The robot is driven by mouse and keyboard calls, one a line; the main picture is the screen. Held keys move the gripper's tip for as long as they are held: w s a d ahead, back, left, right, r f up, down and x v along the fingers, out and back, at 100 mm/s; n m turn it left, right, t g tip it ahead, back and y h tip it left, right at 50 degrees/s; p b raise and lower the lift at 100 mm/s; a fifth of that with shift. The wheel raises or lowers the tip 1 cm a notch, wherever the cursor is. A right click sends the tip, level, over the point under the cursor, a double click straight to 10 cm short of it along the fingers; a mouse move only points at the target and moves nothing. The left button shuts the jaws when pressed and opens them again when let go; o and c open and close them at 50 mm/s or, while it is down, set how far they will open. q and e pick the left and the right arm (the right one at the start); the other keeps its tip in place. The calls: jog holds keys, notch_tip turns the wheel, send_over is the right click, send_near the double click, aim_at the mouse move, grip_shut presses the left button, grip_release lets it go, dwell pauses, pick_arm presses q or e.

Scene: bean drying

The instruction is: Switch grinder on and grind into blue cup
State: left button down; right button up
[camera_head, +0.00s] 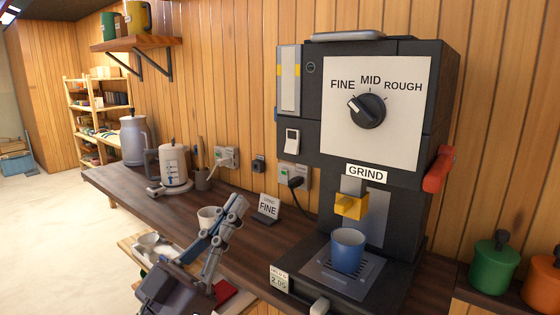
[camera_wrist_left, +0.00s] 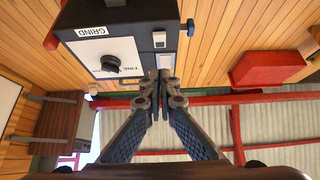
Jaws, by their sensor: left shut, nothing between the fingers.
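The black grinder (camera_head: 325,120) stands against the wall. Its dial (camera_head: 367,110) has its pointer toward FINE. A white switch (camera_head: 292,141) is on the left part of its front; it also shows in the left wrist view (camera_wrist_left: 159,39). I cannot tell its state. The blue cup (camera_head: 348,250) stands upright on the grate, below the yellow spout (camera_head: 351,206). My left gripper (camera_head: 236,203) is shut and empty above the counter, left of the grinder and apart from it. Its closed fingers (camera_wrist_left: 160,85) also show in the wrist view. My right gripper is out of view.
A FINE card (camera_head: 268,207) and a white cup (camera_head: 210,218) stand near my left gripper. A kettle (camera_head: 174,167) and a jug (camera_head: 132,140) are farther left. A red lever (camera_head: 438,170) sticks out at the grinder's right. Green (camera_head: 491,266) and orange (camera_head: 543,285) canisters stand at right.

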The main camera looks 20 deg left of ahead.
aim_at(291, 144)
pick_arm(q)
jog(key=p+x, duration=0.2)
jog(key=x, duration=0.2)
jog(key=f+p+x, duration=0.1)
jog(key=p+x, duration=0.1)
jog(key=x, duration=0.2)
jog(key=w+p+x, duration=0.1)
jog(key=p+x, duration=0.1)
jog(key=x, duration=0.2)
jog(key=shift+d+f, duration=0.2)
jog(key=shift+f, duration=0.05)
jog(key=shift+w+d+f+p, duration=0.2)
jog(key=shift+w+p, duration=0.15)
jog(key=shift+w, duration=0.15)
